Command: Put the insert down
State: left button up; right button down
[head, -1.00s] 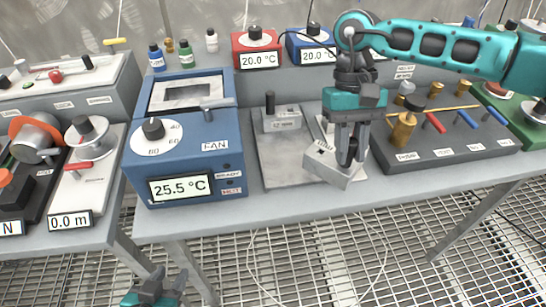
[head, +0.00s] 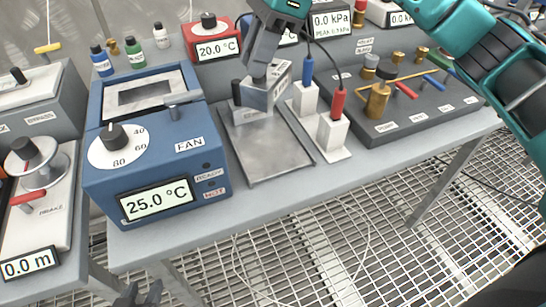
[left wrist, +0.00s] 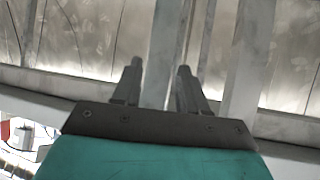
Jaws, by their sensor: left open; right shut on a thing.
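My right gripper (head: 262,70) is shut on a grey metal insert (head: 258,97), tilted at the back of the steel plate (head: 265,155). In the head view the held insert is close to another grey block (head: 242,114) with a black handle (head: 236,92); I cannot tell whether they touch. The gripper partly hides the insert. My left gripper (head: 139,295) shows only its dark fingertips at the bottom edge of the head view, low in front of the table. In the left wrist view it (left wrist: 156,85) is open and empty.
A blue heater (head: 160,165) reading 25.0 °C stands left of the plate. A white base with blue and red plugs (head: 333,130) stands to the right, and a dark manifold (head: 400,110) beyond it. The front of the plate is clear.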

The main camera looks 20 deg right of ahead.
jog(key=r+m, duration=0.1)
jog(key=m, duration=0.1)
jog(key=r+m+t, duration=0.1)
jog(key=r+m+t+b, duration=0.1)
jog(key=m, duration=0.1)
jog(key=shift+w+a+r+m+h, duration=0.1)
jog(key=shift+w+r+m+h, duration=0.05)
jog(key=shift+w+m+h, duration=0.2)
jog(key=shift+w+r+m+t+h, duration=0.1)
jog(key=shift+r+m+t+h, duration=0.2)
jog(key=shift+m, duration=0.35)
jog(key=shift+r+m+t+y, duration=0.1)
jog(key=shift+r+m, duration=0.3)
jog(key=shift+m, duration=0.2)
notch_tip(320, 180, down, 20)
jog(key=b, duration=0.3)
pick_arm(q)
jog(key=shift+w+d+f, duration=0.2)
jog(key=shift+d+f, duration=0.2)
jog(key=shift+f, duration=0.15)
jog(key=shift+w+d+f, duration=0.2)
jog(key=shift+d+f, duration=0.15)
jog(key=shift+f, duration=0.15)
pick_arm(e)
jog(key=shift+r, duration=0.1)
pick_arm(q)
jog(key=shift+f, duration=0.1)
